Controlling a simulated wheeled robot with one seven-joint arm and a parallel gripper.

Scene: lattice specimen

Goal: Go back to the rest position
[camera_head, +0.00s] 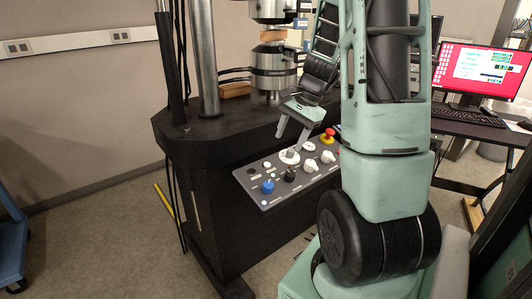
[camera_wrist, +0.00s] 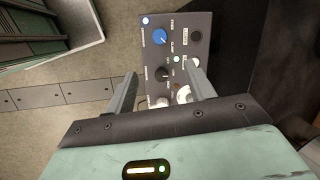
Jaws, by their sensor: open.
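My gripper (camera_head: 291,127) is in front of the testing machine, just above the control panel (camera_head: 264,190). Its two grey fingers are apart with nothing held between them. In the wrist view my gripper (camera_wrist: 160,88) points at the panel (camera_wrist: 196,24), which carries a blue knob, a black knob and pale knobs. A pale knob at the lower part is partly hidden by a finger. I cannot tell whether the fingers touch any knob.
The black testing machine (camera_head: 215,145) has upright columns and a specimen (camera_head: 273,36) between its grips. A red emergency button (camera_head: 328,135) is on the panel. A desk with a red-screened monitor (camera_head: 482,71) stands right.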

